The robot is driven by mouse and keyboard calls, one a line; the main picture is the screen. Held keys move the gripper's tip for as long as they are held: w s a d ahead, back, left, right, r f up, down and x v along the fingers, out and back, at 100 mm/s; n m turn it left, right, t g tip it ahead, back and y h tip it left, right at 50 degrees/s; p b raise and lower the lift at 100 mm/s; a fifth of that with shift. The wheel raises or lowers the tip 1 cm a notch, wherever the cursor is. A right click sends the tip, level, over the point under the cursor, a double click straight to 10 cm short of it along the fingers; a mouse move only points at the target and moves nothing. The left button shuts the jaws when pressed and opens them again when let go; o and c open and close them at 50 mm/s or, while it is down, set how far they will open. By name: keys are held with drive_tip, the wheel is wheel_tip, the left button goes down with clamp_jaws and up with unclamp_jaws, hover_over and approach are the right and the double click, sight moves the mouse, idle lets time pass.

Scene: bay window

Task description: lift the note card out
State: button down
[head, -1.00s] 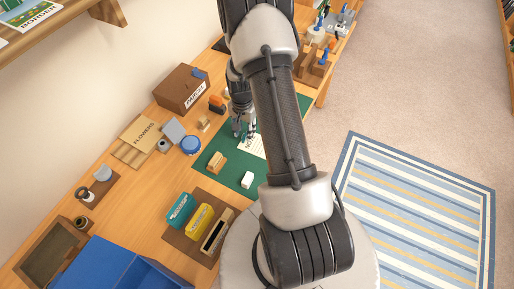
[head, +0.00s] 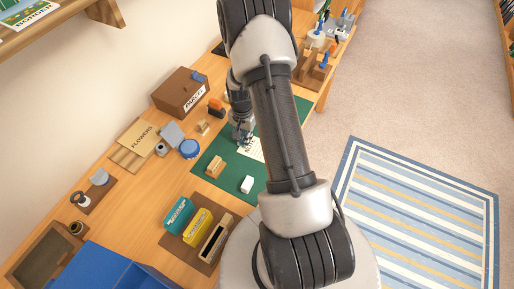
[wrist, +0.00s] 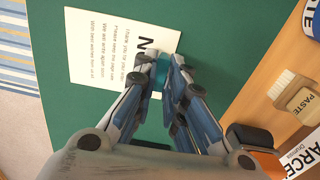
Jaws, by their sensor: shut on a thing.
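The white note card (wrist: 120,48) with printed lines lies on the green mat (wrist: 75,140) in the wrist view. It also shows in the head view (head: 254,152), partly hidden by my arm and gripper. In the head view my gripper (head: 243,136) is low over the mat.
A wooden block (head: 214,167) and a white block (head: 247,184) stand on the mat. A blue round tin (head: 189,149), a paste brush (wrist: 292,90) and a brown parcel box (head: 181,91) are nearby. A blue bin (head: 110,268) stands at the near left.

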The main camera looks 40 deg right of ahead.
drive_tip(key=shift+r+p, duration=0.55)
drive_tip(key=shift+r, duration=0.3)
idle(0.5)
drive_tip(key=shift+r+p, duration=1.15)
drive_tip(key=shift+r, duration=0.55)
